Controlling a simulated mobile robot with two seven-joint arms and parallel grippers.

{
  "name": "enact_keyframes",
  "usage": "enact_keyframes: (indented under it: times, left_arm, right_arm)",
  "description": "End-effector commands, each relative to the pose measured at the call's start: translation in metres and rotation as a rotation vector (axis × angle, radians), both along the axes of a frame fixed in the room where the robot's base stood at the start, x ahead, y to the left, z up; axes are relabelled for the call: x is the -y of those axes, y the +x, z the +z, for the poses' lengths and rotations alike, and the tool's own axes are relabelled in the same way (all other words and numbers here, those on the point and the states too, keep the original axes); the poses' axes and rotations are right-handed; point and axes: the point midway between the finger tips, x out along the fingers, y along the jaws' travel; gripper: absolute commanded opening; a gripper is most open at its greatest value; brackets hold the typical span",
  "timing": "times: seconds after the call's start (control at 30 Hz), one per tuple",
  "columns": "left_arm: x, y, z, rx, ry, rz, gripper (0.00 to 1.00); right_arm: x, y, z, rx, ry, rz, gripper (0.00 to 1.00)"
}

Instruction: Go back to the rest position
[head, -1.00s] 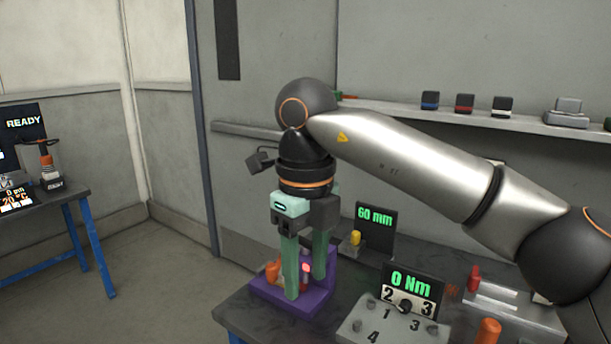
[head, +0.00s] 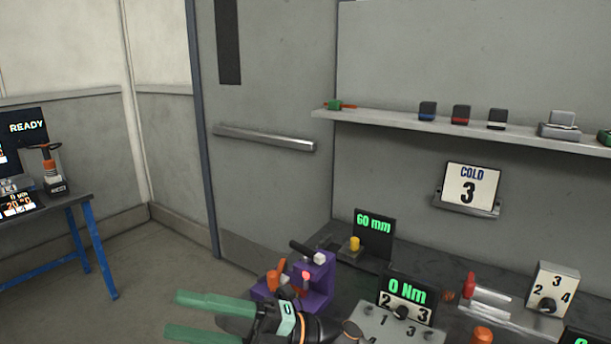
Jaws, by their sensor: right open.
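My right gripper (head: 190,317) is at the bottom of the head view, left of the middle. Its two green fingers point left and stand apart, with nothing between them. It is in front of the purple fixture (head: 322,281) on the bench and appears clear of it. The fixture holds a grey block and dark cylinder at its top, with orange and red parts at its left side. Most of my right arm is out of view below. My left gripper is not in view.
The dark bench (head: 353,285) carries a 60 mm display (head: 374,232), a 0 Nm display (head: 407,291) and a numbered dial box (head: 553,288). A wall shelf (head: 400,121) holds several small blocks. A COLD 3 sign (head: 471,186) hangs below. A blue-legged table (head: 75,213) stands left.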

Motion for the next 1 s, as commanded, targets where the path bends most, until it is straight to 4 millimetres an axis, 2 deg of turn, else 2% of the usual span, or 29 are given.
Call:
enact_keyframes:
  times: [0.13, 0.27, 0.37, 0.47, 0.57, 0.63, 0.7, 0.8, 0.9, 1.0]
  left_arm:
    - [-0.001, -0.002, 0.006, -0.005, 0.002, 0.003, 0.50]
    - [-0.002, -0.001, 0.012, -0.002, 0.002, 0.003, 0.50]
    - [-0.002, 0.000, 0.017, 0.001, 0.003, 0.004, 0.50]
    - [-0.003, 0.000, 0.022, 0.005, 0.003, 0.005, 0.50]
    - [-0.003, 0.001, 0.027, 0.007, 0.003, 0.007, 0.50]
    - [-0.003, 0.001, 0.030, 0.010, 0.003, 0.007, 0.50]
    - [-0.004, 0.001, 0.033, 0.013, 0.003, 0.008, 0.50]
    - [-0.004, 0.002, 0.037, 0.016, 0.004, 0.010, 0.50]
    - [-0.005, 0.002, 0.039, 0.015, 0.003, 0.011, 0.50]
    - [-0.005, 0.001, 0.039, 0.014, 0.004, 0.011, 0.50]
  right_arm:
    - [0.035, 0.038, -0.019, -0.319, 0.150, -0.202, 0.53]
    - [0.075, 0.067, -0.059, -0.598, 0.237, -0.387, 0.53]
    - [0.111, 0.080, -0.103, -0.817, 0.277, -0.532, 0.53]
    - [0.148, 0.081, -0.157, -1.038, 0.295, -0.677, 0.53]
    - [0.186, 0.066, -0.215, -1.258, 0.293, -0.817, 0.53]
    - [0.212, 0.046, -0.256, -1.413, 0.278, -0.913, 0.53]
    - [0.236, 0.019, -0.295, -1.563, 0.255, -1.003, 0.53]
    - [0.265, -0.025, -0.340, -1.750, 0.213, -1.111, 0.53]
    - [0.285, -0.066, -0.371, -1.896, 0.171, -1.190, 0.53]
    - [0.298, -0.096, -0.389, -1.991, 0.137, -1.240, 0.53]
